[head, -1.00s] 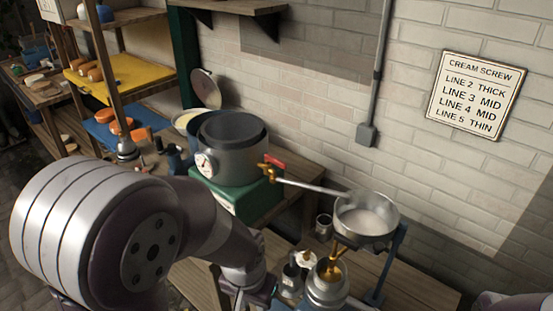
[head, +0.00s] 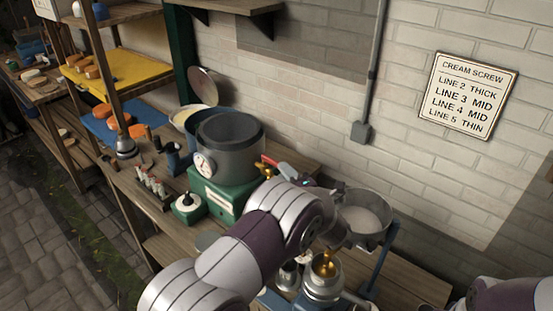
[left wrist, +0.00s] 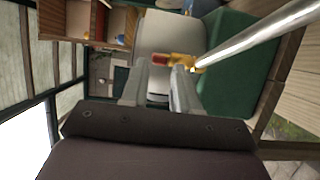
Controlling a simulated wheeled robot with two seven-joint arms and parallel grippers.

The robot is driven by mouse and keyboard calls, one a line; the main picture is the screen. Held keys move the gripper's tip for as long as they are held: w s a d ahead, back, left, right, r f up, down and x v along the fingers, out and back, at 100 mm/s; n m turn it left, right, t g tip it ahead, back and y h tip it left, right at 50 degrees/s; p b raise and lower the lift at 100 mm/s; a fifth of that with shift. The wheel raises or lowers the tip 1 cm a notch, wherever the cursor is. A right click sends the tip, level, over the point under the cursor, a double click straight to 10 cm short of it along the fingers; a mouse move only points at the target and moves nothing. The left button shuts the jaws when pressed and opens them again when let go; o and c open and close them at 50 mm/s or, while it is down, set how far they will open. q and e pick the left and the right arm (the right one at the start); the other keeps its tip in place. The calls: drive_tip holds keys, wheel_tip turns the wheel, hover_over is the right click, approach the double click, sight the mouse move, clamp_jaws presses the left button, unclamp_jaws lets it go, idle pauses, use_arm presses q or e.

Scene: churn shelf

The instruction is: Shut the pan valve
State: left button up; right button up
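The brass valve (head: 264,173) with a red handle (head: 269,160) is on the right side of a grey pan (head: 238,165) with a dial. My left gripper (head: 284,170) is close to the handle on its right; my forearm hides most of the gripper and the pipe. In the left wrist view, the brass valve (left wrist: 181,61) and red handle (left wrist: 159,60) lie just beyond the fingertips of my left gripper (left wrist: 156,76). The fingers are apart with a gap between them; I cannot tell whether one touches the handle. My right gripper is out of view.
The pan stands on a green base (head: 216,197). A metal bowl (head: 366,212) on a stand is to the right, near a brass spout (head: 325,266). A steel pipe (left wrist: 255,35) runs close to the left gripper. The brick wall is behind.

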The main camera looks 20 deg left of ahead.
sight(276, 161)
use_arm(q)
drive_tip(key=p+x, duration=0.1)
drive_tip(key=x, duration=0.4)
drive_tip(key=shift+w+a, duration=0.15)
drive_tip(key=shift+a, duration=0.05)
